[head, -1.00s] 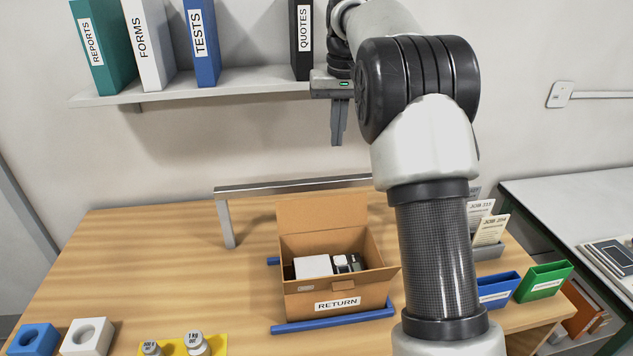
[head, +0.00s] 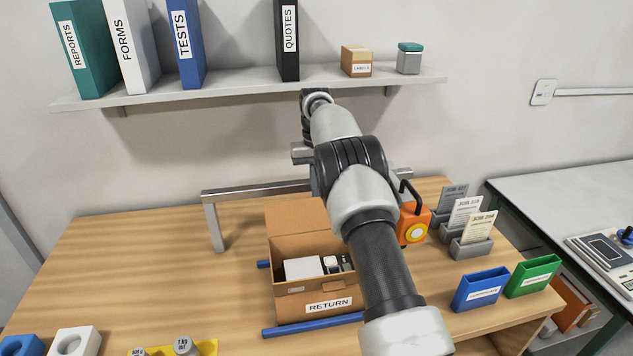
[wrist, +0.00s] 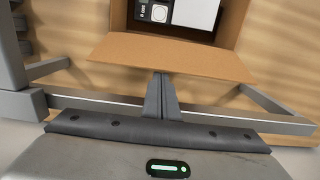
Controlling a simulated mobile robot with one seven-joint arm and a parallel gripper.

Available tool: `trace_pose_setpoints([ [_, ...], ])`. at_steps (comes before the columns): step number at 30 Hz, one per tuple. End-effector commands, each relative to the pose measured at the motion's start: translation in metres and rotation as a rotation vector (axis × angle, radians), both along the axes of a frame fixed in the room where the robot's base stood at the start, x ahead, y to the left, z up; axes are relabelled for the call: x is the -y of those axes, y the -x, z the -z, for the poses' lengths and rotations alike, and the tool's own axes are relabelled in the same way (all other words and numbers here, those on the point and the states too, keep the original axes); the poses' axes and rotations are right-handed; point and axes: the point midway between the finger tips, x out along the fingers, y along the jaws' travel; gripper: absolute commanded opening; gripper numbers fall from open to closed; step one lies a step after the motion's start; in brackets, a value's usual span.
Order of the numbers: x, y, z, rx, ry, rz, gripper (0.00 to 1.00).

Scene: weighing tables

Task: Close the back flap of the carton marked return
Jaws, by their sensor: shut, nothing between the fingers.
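The carton marked RETURN (head: 316,307) stands open on the wooden table, with a white box and small dark items inside. Its back flap (head: 292,217) stands up at the rear edge, leaning backward. In the wrist view the back flap (wrist: 172,59) spans the upper middle, with the carton's inside beyond it. My gripper (wrist: 162,80) is shut and empty, its fingertips at the flap's outer edge in that view; I cannot tell whether they touch it. In the head view my gripper's body shows beside the arm behind the carton, and its fingers are hidden.
A metal rail (head: 255,191) runs behind the carton, below the shelf (head: 235,91) with binders. An orange device (head: 412,222) stands right of the carton, near card holders and a blue bin (head: 481,289). Blue strips (head: 300,326) lie by the carton.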

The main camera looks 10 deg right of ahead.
Motion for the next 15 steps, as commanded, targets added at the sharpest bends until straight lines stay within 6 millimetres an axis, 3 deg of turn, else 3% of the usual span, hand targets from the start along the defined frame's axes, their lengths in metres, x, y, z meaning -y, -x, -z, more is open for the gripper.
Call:
trace_pose_setpoints([
  [6,0.0,0.002,0.025,0.0,-0.001,0.001,0.0],
  [15,0.0,0.002,0.031,0.001,0.0,0.001,0.0],
])
